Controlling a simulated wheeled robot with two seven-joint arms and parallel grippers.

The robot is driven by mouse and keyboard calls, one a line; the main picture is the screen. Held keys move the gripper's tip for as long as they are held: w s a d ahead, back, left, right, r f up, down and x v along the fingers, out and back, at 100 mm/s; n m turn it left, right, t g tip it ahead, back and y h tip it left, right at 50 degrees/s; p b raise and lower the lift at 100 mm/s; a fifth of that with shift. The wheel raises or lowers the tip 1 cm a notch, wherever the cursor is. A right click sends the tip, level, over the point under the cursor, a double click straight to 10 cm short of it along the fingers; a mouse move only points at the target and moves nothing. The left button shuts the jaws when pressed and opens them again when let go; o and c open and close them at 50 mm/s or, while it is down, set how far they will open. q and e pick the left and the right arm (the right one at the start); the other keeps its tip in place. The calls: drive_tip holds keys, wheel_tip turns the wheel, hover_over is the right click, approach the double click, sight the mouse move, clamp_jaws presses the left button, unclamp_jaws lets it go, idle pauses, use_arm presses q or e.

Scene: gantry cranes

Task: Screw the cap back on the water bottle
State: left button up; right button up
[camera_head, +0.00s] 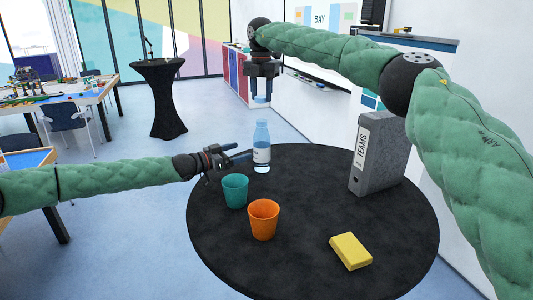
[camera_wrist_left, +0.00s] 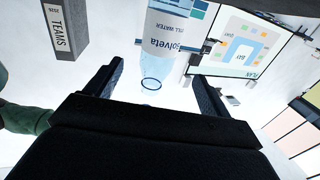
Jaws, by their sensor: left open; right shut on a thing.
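The clear water bottle (camera_head: 262,150) stands upright near the far edge of the round black table (camera_head: 310,215). In the left wrist view the bottle (camera_wrist_left: 168,45) appears inverted, with its bare, open mouth low in the picture. My left gripper (camera_head: 243,156) is open, its fingers level and pointing at the bottle from the left; in its wrist view the bottle shows between the fingertips, and contact cannot be told. My right gripper (camera_head: 262,86) is above the bottle, pointing down, shut on a small pale-blue cap (camera_head: 260,99). A gap separates cap and bottle mouth.
A teal cup (camera_head: 235,190) stands close to my left gripper, with an orange cup (camera_head: 263,219) in front of it. A yellow block (camera_head: 350,251) lies at the front right. A grey TEAMS binder (camera_head: 379,155) stands at the right. The table's middle is clear.

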sight(265, 143)
idle(0.3)
use_arm(q)
drive_tip(key=shift+x, duration=6)
drive_tip(key=c, duration=1.5)
use_arm(e)
drive_tip(key=shift+w+f, duration=0.1)
drive_tip(key=shift+f, duration=2.35)
